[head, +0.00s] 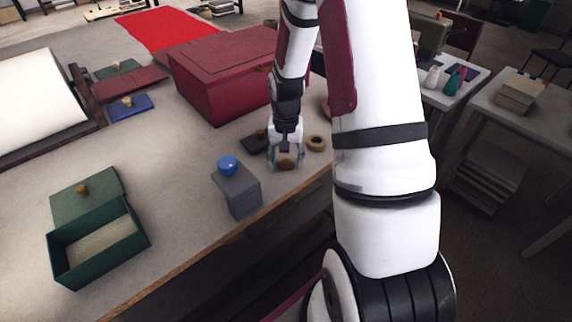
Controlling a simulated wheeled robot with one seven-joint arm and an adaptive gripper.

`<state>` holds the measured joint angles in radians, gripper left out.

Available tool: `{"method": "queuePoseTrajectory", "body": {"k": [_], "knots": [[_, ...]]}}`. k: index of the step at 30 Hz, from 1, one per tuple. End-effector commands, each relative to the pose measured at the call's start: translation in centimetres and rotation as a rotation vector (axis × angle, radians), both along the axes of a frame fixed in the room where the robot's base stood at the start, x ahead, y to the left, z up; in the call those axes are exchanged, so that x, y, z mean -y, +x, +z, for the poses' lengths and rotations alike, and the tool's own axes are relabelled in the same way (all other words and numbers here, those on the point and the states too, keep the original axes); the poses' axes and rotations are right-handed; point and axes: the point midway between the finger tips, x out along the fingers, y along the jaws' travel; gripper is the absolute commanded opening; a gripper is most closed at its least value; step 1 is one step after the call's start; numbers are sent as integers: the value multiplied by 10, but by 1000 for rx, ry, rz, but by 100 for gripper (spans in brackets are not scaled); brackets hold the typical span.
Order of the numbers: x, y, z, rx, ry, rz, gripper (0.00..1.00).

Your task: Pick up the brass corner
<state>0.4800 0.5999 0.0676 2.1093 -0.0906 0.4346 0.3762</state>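My gripper (286,157) points down at the table near its front edge. Its two fingers stand on either side of a small brass-brown piece (286,164), which looks like the brass corner but is too small to be sure. I cannot tell whether the fingers touch it. A tan ring (316,143) lies just right of the gripper. A small dark flat piece (255,142) with a knob lies to its left.
A grey block with a blue ball (228,166) on top stands left of my gripper, near the table edge. A large red box (222,75) stands behind. An open green box (100,243) sits front left, its lid (88,193) beside it. Bare table (165,165) lies between.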

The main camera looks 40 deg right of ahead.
Motion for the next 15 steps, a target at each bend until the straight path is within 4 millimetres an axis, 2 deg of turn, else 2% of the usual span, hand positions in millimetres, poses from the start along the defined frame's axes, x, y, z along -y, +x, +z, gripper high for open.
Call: {"method": "queuePoseTrajectory", "body": {"k": [1, 3, 15], "knots": [[0, 0, 0, 0, 0, 0, 33], [0, 0, 0, 0, 0, 0, 23], [0, 0, 2, 0, 0, 0, 23]]}}
